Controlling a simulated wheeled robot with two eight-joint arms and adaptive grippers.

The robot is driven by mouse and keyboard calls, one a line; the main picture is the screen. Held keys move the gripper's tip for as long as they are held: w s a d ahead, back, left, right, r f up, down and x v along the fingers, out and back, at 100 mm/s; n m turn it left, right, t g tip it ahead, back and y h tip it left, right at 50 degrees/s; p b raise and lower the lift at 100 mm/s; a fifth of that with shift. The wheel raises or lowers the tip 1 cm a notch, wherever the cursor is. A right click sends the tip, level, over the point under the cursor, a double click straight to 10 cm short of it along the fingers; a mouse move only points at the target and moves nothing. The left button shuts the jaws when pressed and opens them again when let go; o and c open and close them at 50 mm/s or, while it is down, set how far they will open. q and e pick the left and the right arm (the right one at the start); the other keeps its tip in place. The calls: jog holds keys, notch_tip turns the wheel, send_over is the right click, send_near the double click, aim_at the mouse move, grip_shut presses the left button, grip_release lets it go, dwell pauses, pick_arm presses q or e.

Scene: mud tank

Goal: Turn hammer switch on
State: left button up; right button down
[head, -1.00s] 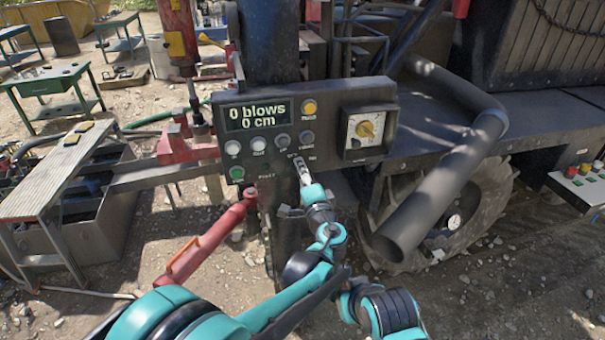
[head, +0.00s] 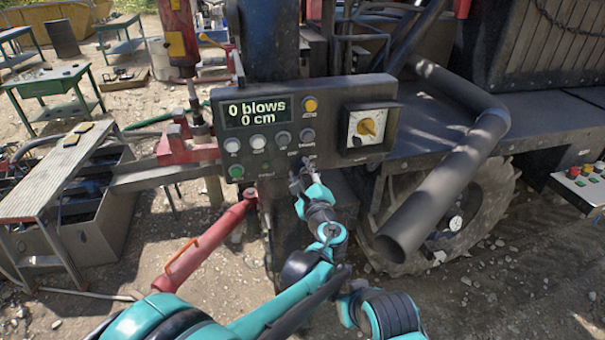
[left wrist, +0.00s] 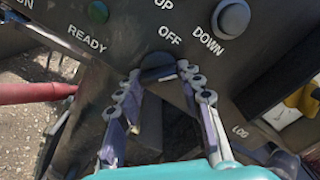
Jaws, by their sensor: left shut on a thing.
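The dark grey control panel (head: 308,164) has a screen reading "0 blows 0 cm". My left gripper (head: 305,166) reaches up from below to the panel's lower edge. In the left wrist view my left gripper (left wrist: 158,82) is shut on a small dark switch knob (left wrist: 157,62), with both fingertips at its sides. The word "OFF" is printed just above the knob. The fingers cover part of the knob, so which way it points is hard to tell. My right gripper is not in view.
A thick dark pipe (head: 440,190) slants down right of my arm. A red cylinder (head: 212,243) lies to the left.

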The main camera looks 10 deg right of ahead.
pick_arm(q)
jog(key=m, duration=0.5)
jog(key=shift+a, duration=0.15)
jog(key=shift+m, duration=0.5)
dwell(0.4)
jog(key=o, duration=1.1)
